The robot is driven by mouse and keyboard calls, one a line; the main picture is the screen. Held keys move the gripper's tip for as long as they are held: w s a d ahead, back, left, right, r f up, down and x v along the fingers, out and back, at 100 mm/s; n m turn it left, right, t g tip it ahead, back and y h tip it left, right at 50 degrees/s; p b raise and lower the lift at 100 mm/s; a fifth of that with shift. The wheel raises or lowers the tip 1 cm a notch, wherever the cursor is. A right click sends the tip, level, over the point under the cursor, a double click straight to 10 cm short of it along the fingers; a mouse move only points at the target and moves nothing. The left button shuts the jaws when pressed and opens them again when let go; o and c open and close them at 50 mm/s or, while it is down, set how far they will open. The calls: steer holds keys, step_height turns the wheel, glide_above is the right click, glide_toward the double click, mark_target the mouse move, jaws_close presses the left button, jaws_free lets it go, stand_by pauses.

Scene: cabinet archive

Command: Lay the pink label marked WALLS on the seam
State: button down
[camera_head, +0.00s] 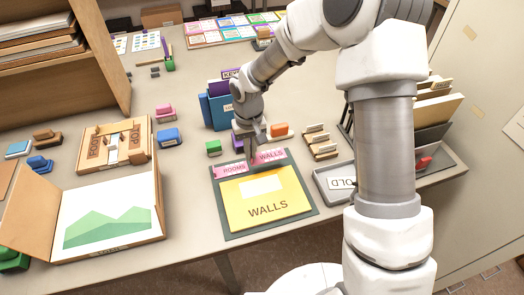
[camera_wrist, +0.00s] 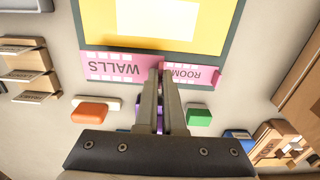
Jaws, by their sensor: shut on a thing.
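The pink label marked WALLS (camera_head: 271,156) lies along the top edge of the yellow WALLS folder (camera_head: 240,214), at the right. It also shows in the wrist view (camera_wrist: 112,66). A second pink label, ROOMS (camera_head: 233,170), is beside it on the left; it shows in the wrist view (camera_wrist: 200,75). My gripper (camera_wrist: 160,75) is shut, with its fingertips where the two labels meet, apparently on the near end of the WALLS label. The fingers hide this junction, so the exact grip and any gap beneath the label cannot be seen. The seam is not clearly distinguishable.
The folder lies on a dark green mat (camera_head: 226,235). Orange (camera_head: 279,129) and green (camera_head: 214,147) blocks stand behind the labels, with a purple block (camera_head: 237,143) near the gripper. A grey tray (camera_head: 330,194) is right, an open box (camera_head: 158,231) left, a blue holder (camera_head: 216,112) behind.

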steer(key=s+a+r, duration=0.2)
steer(key=s, duration=0.5)
steer(key=shift+a, duration=0.15)
steer(key=shift+f, duration=0.15)
steer(key=shift+f+b, duration=2.65)
steer(key=shift+f, duration=0.1)
steer(key=shift+f+b, duration=0.55)
steer(key=c, duration=0.9)
jaws_free()
steer(key=shift+c, duration=0.6)
